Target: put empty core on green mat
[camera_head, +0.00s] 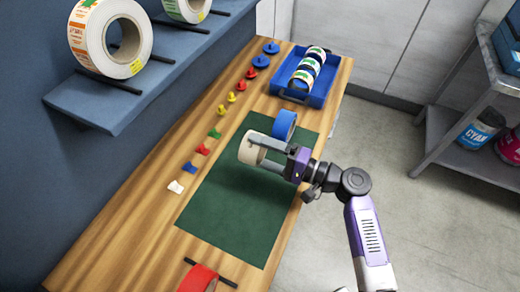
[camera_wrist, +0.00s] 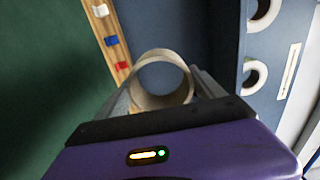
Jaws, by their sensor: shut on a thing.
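The empty core (camera_head: 252,149) is a short beige cardboard tube. My gripper (camera_head: 264,153) is shut on it, with one finger on each side. In the wrist view the core (camera_wrist: 161,78) sits between the fingers, its hollow opening showing. The green mat (camera_head: 236,212) lies on the wooden bench, and the core is over its upper part. The mat also shows in the wrist view (camera_wrist: 45,70). I cannot tell for sure whether the core touches the mat, but it looks held above it.
Coloured clips (camera_head: 203,149) line the bench left of the mat. The mat's lower part is clear.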

